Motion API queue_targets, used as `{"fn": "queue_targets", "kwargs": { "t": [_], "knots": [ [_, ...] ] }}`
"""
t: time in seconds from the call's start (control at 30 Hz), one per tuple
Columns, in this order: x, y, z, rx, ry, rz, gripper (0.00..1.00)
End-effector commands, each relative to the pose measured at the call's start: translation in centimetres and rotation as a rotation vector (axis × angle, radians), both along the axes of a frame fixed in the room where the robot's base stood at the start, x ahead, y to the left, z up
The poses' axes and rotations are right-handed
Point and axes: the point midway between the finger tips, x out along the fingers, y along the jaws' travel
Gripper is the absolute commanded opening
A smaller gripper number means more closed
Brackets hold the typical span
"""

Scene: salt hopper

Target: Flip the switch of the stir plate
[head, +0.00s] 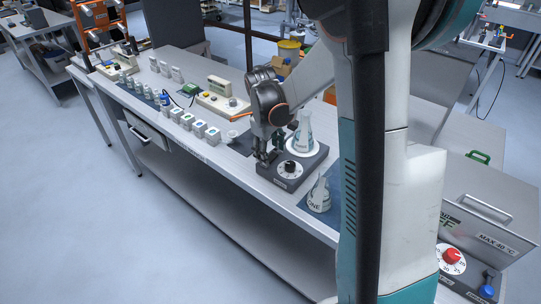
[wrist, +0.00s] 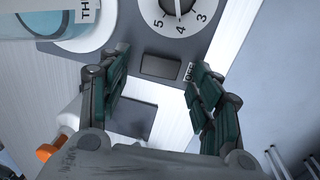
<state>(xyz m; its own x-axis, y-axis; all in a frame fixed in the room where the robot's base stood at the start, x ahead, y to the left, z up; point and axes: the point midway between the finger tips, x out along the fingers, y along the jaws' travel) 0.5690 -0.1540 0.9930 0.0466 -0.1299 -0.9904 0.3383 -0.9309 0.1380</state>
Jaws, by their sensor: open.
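The stir plate (head: 312,165) is a dark grey box on the bench with a white numbered dial (head: 290,169). A conical flask (head: 303,136) stands on its round white top. In the wrist view, the dark rectangular switch (wrist: 160,67) sits on the front panel below the dial (wrist: 180,14), with a label reading OFF beside it. My gripper (wrist: 157,66) is open and empty, with one finger on each side of the switch in the picture. In the head view, my gripper (head: 264,158) is at the left front of the stir plate and hides the switch. I cannot tell whether it touches the panel.
A labelled flask (head: 319,196) stands right of the stir plate on a blue mat. Several small white boxes (head: 199,128) and a white device (head: 222,101) stand to the left. A lidded unit with a red dial (head: 451,256) is at the right.

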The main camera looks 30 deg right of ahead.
Motion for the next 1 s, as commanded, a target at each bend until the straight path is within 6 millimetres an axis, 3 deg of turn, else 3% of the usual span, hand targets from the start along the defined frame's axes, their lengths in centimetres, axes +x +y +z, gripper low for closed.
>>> {"fn": "queue_targets", "kwargs": {
  "t": [0.13, 0.47, 0.67, 1.0],
  "knots": [
    [0.06, -0.14, -1.13, 0.000, 0.000, 0.000, 0.58],
    [0.06, -0.17, -1.29, 0.000, 0.000, 0.000, 0.58],
    [0.06, -0.16, -1.28, 0.000, 0.000, 0.000, 0.14],
    [0.20, -0.65, -1.26, 0.104, 0.039, -0.005, 0.14]
  ]
}}
